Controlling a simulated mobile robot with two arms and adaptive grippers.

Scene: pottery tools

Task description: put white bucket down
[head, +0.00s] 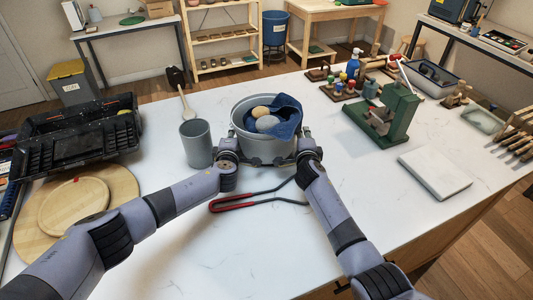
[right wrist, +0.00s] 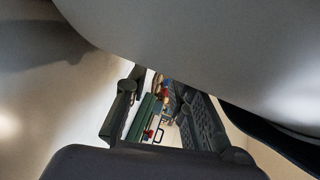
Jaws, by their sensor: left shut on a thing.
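The white bucket (head: 262,142), pale grey-white in the picture, is upright at the middle of the table. It holds a blue cloth (head: 288,115) and rounded sponge-like pieces (head: 262,113). My left gripper (head: 240,158) is shut at the near left side of the bucket, low on it. My right gripper (head: 296,153) is at its near right side. In the right wrist view, the fingers of this gripper stand apart with a see-through gap between them, and the bucket's pale wall (right wrist: 200,40) fills the top. The bucket's base is partly hidden by the grippers, so I cannot tell whether it touches the table.
A grey cup (head: 196,145) stands close left of the bucket. Red-handled tongs (head: 235,204) lie in front. A black toolbox (head: 80,138) and round wooden boards (head: 75,205) are left. A green press (head: 385,120) and white slab (head: 435,172) are right. The front middle table is mostly clear.

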